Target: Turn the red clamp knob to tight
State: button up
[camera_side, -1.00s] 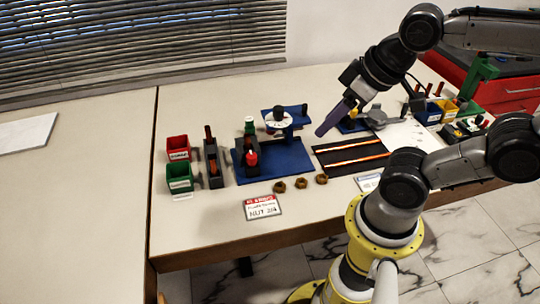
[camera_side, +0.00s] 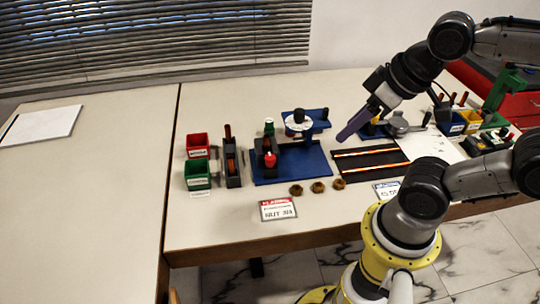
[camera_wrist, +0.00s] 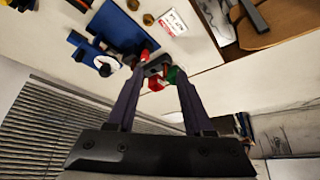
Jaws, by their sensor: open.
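The red clamp knob (camera_side: 270,160) stands on a dark clamp block at the left part of the blue base plate (camera_side: 310,170). In the wrist view a small red shape that looks like the knob (camera_wrist: 146,54) shows close to the left fingertip in the picture. My gripper (camera_side: 342,138) hangs above the table, up and to the right of the knob, apart from it. In the wrist view my gripper (camera_wrist: 157,72) has its two long purple fingers spread with nothing held between them. The knob's turn position is too small to read.
A dark upright stand (camera_side: 231,170), a red bin (camera_side: 197,146) and a green bin (camera_side: 197,173) are left. Several brass nuts (camera_side: 317,187) and a label card (camera_side: 278,209) lie in front. A dark striped mat (camera_side: 365,177) lies right.

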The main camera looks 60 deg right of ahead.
jog(key=n, duration=0.2)
jog(key=n+g+h, duration=0.4)
jog(key=n, duration=1)
send_over(270, 157)
jog(key=s+a, duration=0.2)
jog(key=a, duration=0.1)
notch_tip(270, 157, down, 3)
jog(key=d+f, duration=0.1)
jog(key=f, duration=0.5)
jog(key=w+f+n+g, duration=0.1)
jog(key=f, duration=0.6)
jog(key=w+d+f+n, duration=0.1)
jog(key=f, duration=0.6)
jog(key=shift+d+g, duration=0.3)
grip_shut()
